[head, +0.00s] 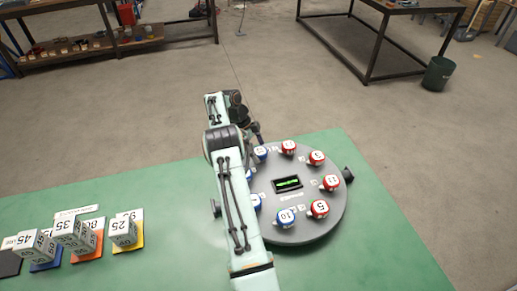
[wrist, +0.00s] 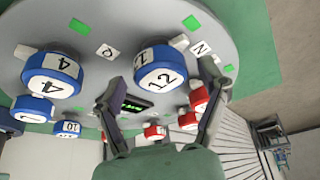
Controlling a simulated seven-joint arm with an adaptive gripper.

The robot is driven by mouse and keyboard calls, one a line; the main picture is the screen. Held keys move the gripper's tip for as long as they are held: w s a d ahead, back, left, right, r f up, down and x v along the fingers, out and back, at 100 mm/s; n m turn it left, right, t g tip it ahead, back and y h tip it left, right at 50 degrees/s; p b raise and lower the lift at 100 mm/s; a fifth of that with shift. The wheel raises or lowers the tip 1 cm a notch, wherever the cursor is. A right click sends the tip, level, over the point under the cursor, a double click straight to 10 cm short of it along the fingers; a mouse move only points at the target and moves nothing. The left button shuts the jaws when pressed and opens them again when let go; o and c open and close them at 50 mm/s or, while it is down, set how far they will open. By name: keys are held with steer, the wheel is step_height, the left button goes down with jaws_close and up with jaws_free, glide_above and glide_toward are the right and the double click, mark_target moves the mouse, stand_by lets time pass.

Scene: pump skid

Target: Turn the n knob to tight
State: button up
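A round grey panel (head: 308,235) carries a ring of blue and red numbered knobs. In the wrist view, a blue knob with a white face marked 12 (wrist: 158,66) is nearest my gripper (wrist: 161,73). A small tag lettered N (wrist: 200,48) lies to the right of this knob, with a green patch beyond it. My gripper's fingers are apart, one on each side of the 12 knob in the picture; I cannot tell whether they touch it. In the head view, my arm partly hides the panel's left side, and the gripper shows only in part.
A blue knob marked 4 (wrist: 54,75) is left of the 12 knob, and red knobs (wrist: 190,120) lie to the right. A small green display (head: 288,183) is mid-panel. Numbered blocks (head: 123,230) stand on the green table (head: 160,260) at left.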

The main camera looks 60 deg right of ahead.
steer(key=shift+r, duration=0.15)
steer(key=v, duration=1.2)
